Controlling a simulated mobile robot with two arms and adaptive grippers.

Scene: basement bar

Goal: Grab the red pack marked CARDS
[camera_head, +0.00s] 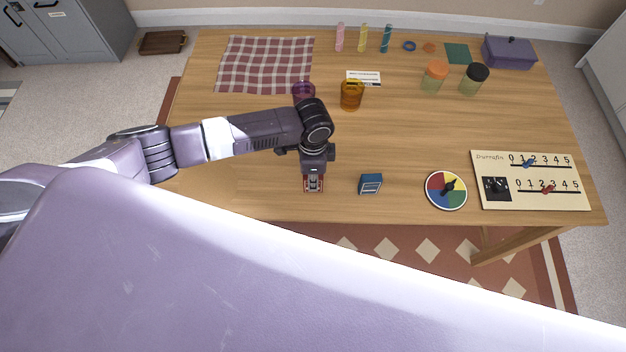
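The red pack (314,185) lies on the wooden table near its front edge, left of a blue pack. My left gripper (314,174) is directly over the red pack and covers its far part. Its fingers are mostly hidden under the wrist, so I cannot tell whether they are open or shut, or whether they touch the pack. Any marking on the red pack is too small to read. My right gripper is not in view.
A blue pack (370,184) stands close to the right. Further right are a coloured spinner disc (446,190) and a scoreboard (530,199). Behind the arm are a purple cup (304,90), an amber cup (351,95) and a checked cloth (265,64). The table (250,200) is clear front left.

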